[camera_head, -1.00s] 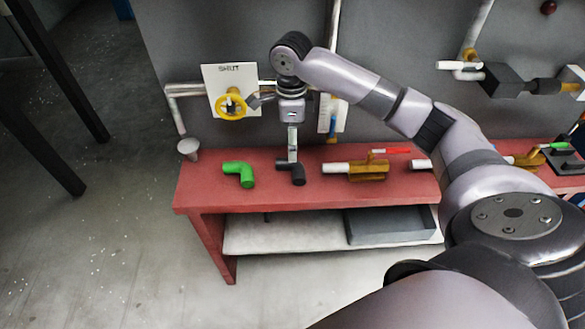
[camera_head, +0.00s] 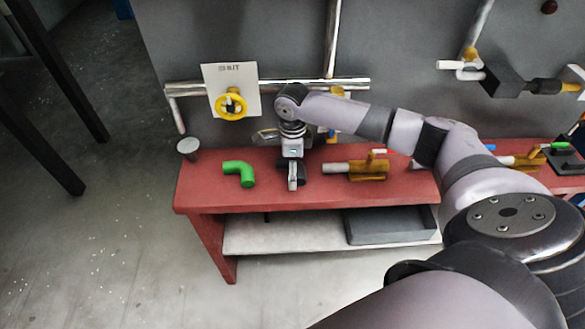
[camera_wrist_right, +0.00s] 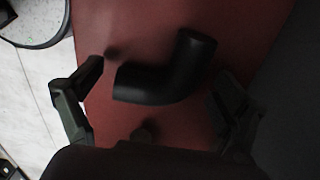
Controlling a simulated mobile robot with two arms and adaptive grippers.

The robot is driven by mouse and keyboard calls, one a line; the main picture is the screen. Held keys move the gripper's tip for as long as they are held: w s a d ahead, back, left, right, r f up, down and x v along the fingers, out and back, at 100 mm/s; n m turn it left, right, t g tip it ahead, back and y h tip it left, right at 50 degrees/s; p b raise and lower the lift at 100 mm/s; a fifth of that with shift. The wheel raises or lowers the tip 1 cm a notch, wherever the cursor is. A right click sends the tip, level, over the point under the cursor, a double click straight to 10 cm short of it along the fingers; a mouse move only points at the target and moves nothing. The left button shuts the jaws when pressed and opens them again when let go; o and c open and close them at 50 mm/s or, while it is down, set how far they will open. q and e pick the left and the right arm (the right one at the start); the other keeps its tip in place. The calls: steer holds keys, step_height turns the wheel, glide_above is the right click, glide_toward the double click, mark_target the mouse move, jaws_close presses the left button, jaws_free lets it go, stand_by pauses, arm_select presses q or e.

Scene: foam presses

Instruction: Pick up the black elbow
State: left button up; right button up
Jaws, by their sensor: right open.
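The black elbow (camera_wrist_right: 165,78) lies on the red bench, between the two open fingers of my right gripper (camera_wrist_right: 155,100) in the right wrist view. A gap shows between the elbow and each finger. In the head view my right gripper (camera_head: 292,178) points down at the bench top, and it hides most of the elbow (camera_head: 280,166). My left gripper is not in view.
On the red bench (camera_head: 330,198), a green elbow (camera_head: 240,173) lies to the left and a brass valve (camera_head: 368,168) to the right. A grey cup (camera_head: 188,147) stands at the left end. A yellow handwheel (camera_head: 231,106) is behind. A grey tray (camera_head: 390,226) sits below.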

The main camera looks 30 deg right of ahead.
steer(key=shift+c, duration=0.4)
steer(key=c, duration=1.4)
steer(key=shift+r, duration=0.1)
